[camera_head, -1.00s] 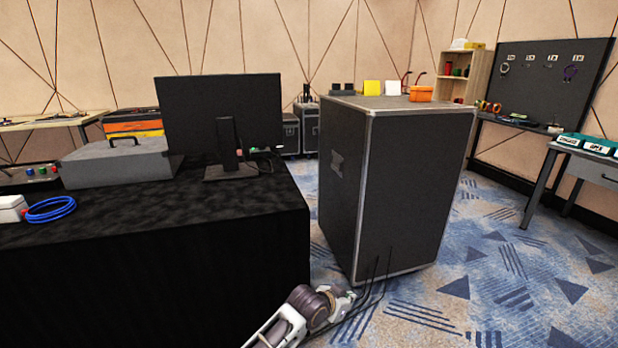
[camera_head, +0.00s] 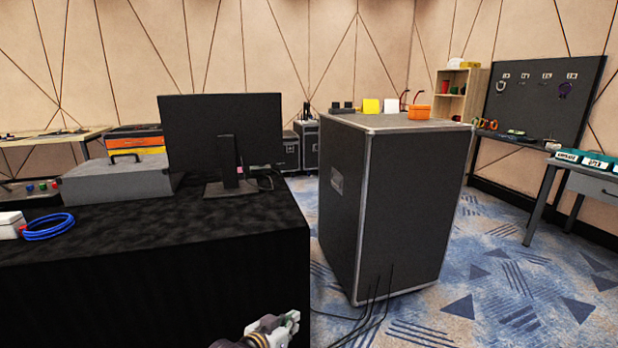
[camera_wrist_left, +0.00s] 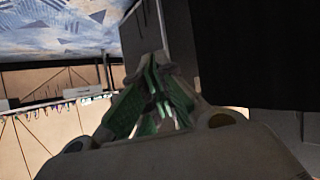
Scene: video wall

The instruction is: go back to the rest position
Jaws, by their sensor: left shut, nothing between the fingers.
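My left gripper (camera_head: 289,320) shows at the bottom edge of the head view, low in front of the black-draped table and left of the large flight case. In the left wrist view its green-padded fingers (camera_wrist_left: 160,84) are together with nothing between them. Most of my left arm is below the head view. My right gripper is in neither view.
A black-draped table (camera_head: 150,270) with a monitor (camera_head: 220,135), a grey case (camera_head: 118,180) and a blue cable coil (camera_head: 48,228) stands at the left. A tall black flight case (camera_head: 400,215) stands right of it, with cables on the floor. Patterned carpet (camera_head: 490,270) is open at the right.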

